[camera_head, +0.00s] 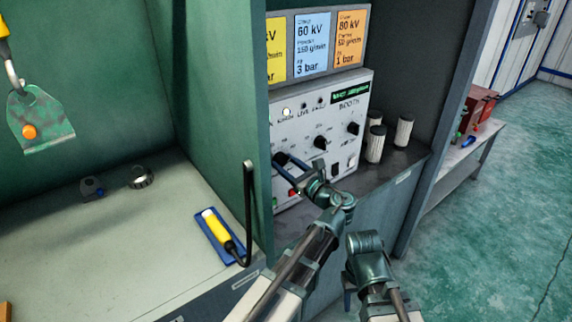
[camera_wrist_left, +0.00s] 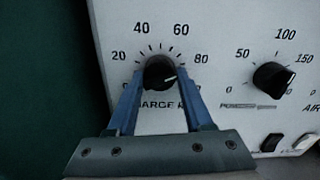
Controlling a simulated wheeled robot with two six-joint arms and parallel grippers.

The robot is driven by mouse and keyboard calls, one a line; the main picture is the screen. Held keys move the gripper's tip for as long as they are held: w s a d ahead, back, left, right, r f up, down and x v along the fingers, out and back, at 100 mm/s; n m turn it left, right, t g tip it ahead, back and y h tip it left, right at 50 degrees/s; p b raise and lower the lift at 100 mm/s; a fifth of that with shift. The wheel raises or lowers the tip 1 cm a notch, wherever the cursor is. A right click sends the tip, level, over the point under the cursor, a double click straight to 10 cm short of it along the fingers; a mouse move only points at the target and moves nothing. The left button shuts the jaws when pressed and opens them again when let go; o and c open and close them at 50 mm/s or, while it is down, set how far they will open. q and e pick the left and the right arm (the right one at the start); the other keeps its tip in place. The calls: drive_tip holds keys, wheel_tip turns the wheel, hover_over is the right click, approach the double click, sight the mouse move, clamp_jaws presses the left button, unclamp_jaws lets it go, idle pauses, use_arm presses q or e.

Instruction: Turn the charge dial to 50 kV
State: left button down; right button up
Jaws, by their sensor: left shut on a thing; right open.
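The charge dial (camera_wrist_left: 160,69) is a black knob on the white control panel (camera_wrist_left: 215,40), with 20, 40, 60 and 80 printed around it and a partly covered label below. Its white pointer line aims right and slightly up, near or just past the 80 side of the scale. My left gripper (camera_wrist_left: 160,82) is shut on the dial, one blue finger on each side. In the head view my left gripper (camera_head: 285,168) reaches the dial (camera_head: 281,159) at the panel's left. My right gripper (camera_head: 348,290) hangs low, away from the panel, open and mostly hidden by its wrist.
A second knob (camera_wrist_left: 272,77) sits right of the dial, with switches (camera_wrist_left: 271,142) below. Cards (camera_head: 311,43) hang above the panel; one reads 60 kV. White cylinders (camera_head: 403,138) stand right of it. A green booth wall (camera_head: 230,110) stands close on the left.

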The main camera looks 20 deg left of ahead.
use_arm(q)
drive_tip(key=n, duration=1.2)
drive_tip(key=shift+n, duration=0.4)
idle(0.4)
drive_tip(key=shift+c, duration=1.5)
unclamp_jaws()
drive_tip(key=shift+d, duration=0.1)
